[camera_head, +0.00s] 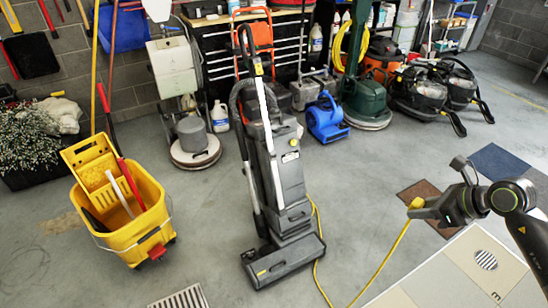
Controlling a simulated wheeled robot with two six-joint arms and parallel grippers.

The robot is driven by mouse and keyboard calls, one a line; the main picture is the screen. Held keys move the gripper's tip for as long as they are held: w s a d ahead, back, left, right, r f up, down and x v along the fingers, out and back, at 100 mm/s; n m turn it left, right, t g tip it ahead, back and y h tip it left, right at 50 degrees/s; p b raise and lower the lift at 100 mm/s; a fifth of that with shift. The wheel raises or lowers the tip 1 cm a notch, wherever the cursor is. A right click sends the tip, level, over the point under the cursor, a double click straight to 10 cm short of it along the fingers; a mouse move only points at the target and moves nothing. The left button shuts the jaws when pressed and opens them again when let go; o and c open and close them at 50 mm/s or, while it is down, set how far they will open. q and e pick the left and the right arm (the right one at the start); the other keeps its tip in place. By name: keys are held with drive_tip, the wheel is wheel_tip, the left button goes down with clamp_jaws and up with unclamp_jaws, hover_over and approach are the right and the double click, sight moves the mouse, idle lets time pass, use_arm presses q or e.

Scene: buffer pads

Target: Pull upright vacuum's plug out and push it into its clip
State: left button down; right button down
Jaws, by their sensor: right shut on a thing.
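The grey upright vacuum (280,170) stands upright in the middle of the floor. Its yellow cord (388,258) runs from behind the vacuum, loops below the lower edge of the picture and rises to my right gripper (417,209). That gripper is shut on the yellow plug (416,202), right of the vacuum and apart from it. The fingers hide part of the plug. A small yellow part (258,69) shows high on the vacuum's handle; I cannot tell whether it is the clip. My left gripper is out of view.
A beige panel (450,282) with a round grille lies at the lower right, near my right arm. A yellow mop bucket (132,225) stands at the left. A blue blower (326,118) and several floor machines line the back. Floor between vacuum and gripper is mostly clear.

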idle(0.4)
drive_tip(key=s+a+r+n, duration=0.1)
drive_tip(key=s+a+r, duration=0.1)
drive_tip(key=s+a, duration=0.2)
drive_tip(key=s+a+r+n+g+y, duration=0.1)
drive_tip(key=s+a, duration=0.4)
drive_tip(key=a, duration=0.6)
drive_tip(key=shift+s+r+n, duration=0.15)
drive_tip(key=shift+r+n, duration=0.35)
drive_tip(key=shift+r, duration=0.45)
drive_tip(key=shift+a+g, duration=0.1)
drive_tip(key=shift+g, duration=0.2)
